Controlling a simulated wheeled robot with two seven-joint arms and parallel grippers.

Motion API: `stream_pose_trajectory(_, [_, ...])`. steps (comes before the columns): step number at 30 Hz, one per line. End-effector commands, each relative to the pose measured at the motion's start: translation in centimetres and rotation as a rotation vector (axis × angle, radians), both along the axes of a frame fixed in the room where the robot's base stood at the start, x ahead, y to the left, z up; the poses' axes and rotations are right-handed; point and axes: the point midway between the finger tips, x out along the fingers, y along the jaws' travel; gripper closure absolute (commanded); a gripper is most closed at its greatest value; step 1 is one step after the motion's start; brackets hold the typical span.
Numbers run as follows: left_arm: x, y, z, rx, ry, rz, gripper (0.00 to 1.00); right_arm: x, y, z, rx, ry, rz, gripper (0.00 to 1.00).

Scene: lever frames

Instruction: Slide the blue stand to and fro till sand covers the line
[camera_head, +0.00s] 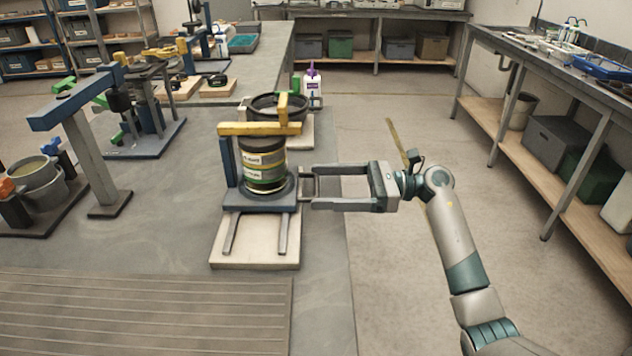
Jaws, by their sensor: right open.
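A blue stand (262,205) sits on a pale board near the middle of the bench, with two rails running toward me. It carries a dark canister (265,165) with white and yellow-green bands, under a yellow crossbar (258,128) on a blue upright. I cannot make out sand or a line on the canister. My right gripper (311,188) comes in from the right, open, its fingers pointing left at the right side of the stand. I cannot tell whether the fingertips touch it. My left gripper is out of view.
A round dark container (275,105) and a white bottle with a purple cap (312,88) are behind the canister. A ribbed mat (140,315) covers the front left. The bench's right edge lies under my right gripper.

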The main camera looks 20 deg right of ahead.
Motion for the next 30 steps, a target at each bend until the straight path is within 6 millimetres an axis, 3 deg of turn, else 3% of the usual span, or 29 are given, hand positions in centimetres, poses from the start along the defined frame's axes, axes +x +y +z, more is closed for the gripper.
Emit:
stream_pose_trajectory(6, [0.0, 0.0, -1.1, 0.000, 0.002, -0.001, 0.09, 0.6, 1.9, 0.1, 0.001, 0.000, 0.001, 0.15])
stream_pose_trajectory(17, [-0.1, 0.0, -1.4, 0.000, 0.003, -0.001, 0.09, 0.7, 2.3, 0.0, -0.001, 0.000, 0.000, 0.15])
stream_pose_trajectory(18, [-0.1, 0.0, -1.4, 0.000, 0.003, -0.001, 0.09, 0.7, 2.3, 0.0, -0.001, 0.000, 0.000, 0.17])
stream_pose_trajectory(24, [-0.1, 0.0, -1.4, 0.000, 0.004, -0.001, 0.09, 0.7, 2.2, 0.0, 0.000, 0.000, -0.001, 0.62])
stream_pose_trajectory(30, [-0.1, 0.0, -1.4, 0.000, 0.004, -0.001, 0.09, 0.0, 2.4, -0.1, -0.003, 0.001, -0.002, 0.62])
